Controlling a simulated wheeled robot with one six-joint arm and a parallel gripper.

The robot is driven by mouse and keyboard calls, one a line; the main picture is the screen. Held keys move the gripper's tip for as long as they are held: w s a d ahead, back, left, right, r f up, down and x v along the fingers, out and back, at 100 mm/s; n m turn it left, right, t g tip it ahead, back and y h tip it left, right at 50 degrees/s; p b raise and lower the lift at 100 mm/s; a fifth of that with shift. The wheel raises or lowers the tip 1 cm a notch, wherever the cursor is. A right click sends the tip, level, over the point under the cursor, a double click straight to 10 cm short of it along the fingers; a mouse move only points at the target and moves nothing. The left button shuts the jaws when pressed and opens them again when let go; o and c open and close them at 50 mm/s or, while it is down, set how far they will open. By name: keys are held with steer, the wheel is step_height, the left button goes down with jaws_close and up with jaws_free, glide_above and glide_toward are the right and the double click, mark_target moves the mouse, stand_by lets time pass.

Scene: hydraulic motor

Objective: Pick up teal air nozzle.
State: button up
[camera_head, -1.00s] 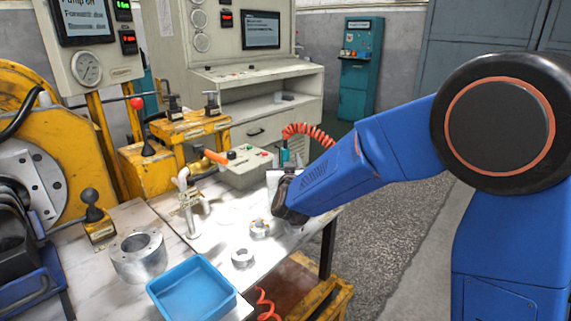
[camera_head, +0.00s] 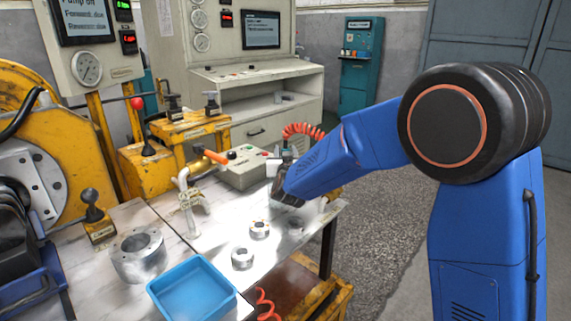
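The teal air nozzle (camera_head: 285,154) is at the far right part of the workbench, at the lower end of a coiled orange hose (camera_head: 303,130). Only its upper part shows; the rest is hidden behind my arm's end. My gripper (camera_head: 281,190) is the dark end of the blue arm, just in front of and below the nozzle in the picture. Its fingers are mostly hidden, so I cannot tell whether it is open or touching the nozzle.
A white pipe fitting (camera_head: 187,203), metal rings (camera_head: 243,258), a metal housing (camera_head: 138,257) and a blue tray (camera_head: 193,290) are on the bench (camera_head: 285,243). Open floor lies to the right.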

jaws_close()
steer(key=shift+r, duration=0.1)
step_height(320, 180, up, 10)
steer(key=shift+f, duration=0.1)
stand_by(0.4)
